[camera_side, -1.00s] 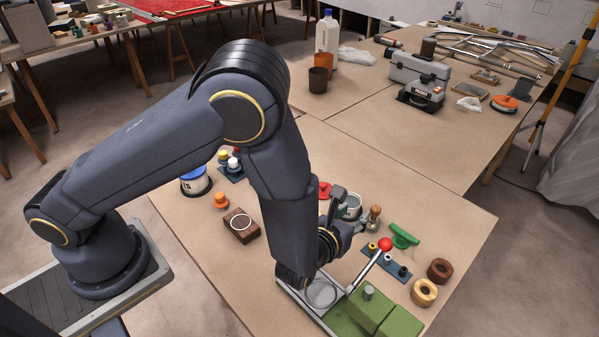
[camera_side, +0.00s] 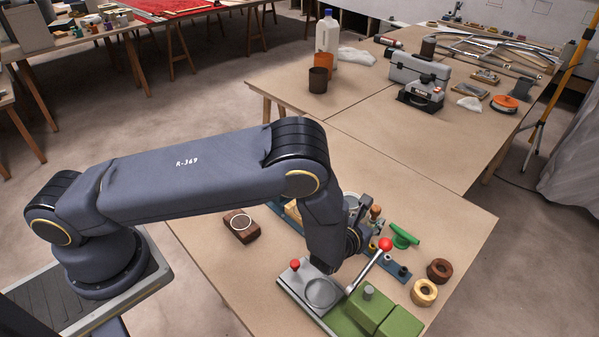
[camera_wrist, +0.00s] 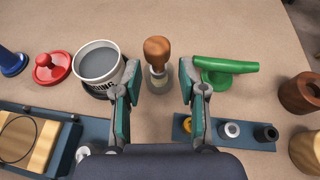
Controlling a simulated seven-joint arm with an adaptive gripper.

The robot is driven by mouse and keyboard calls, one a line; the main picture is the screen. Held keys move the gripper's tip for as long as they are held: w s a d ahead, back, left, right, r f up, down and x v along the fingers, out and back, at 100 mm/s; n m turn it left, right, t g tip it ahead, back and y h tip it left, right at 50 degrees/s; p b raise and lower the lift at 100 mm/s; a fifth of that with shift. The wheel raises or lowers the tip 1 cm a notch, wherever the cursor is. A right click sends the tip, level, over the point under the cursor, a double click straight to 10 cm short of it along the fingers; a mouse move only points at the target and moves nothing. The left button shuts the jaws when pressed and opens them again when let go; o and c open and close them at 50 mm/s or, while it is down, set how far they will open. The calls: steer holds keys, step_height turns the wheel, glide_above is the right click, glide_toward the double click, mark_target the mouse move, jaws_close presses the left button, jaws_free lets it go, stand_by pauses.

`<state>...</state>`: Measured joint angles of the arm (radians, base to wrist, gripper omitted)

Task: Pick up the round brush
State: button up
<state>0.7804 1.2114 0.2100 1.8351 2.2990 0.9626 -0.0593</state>
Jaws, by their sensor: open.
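The round brush stands upright on the table, with a brown wooden knob handle (camera_wrist: 157,48) over a pale, grey-banded lower part. In the side view its brown knob (camera_side: 376,211) shows just right of my wrist. My gripper (camera_wrist: 159,82) is open in the wrist view, one teal-padded finger on each side. The brush appears in the gap between the fingers, a little beyond them, and nothing is held. I cannot tell from these views whether the fingertips are level with it. In the side view my arm hides most of the gripper.
A grey-filled tin (camera_wrist: 99,62) stands close left of the brush, beside the left finger. A green handled tool (camera_wrist: 225,70) lies close right. A blue rack (camera_wrist: 247,135) with small caps and a wooden block (camera_wrist: 46,146) are nearer. A red knobbed piece (camera_wrist: 51,69) sits farther left.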

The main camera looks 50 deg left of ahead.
mark_target(373, 216)
steer(key=x, duration=0.4)
steer(key=shift+a+r, duration=0.1)
jaws_close()
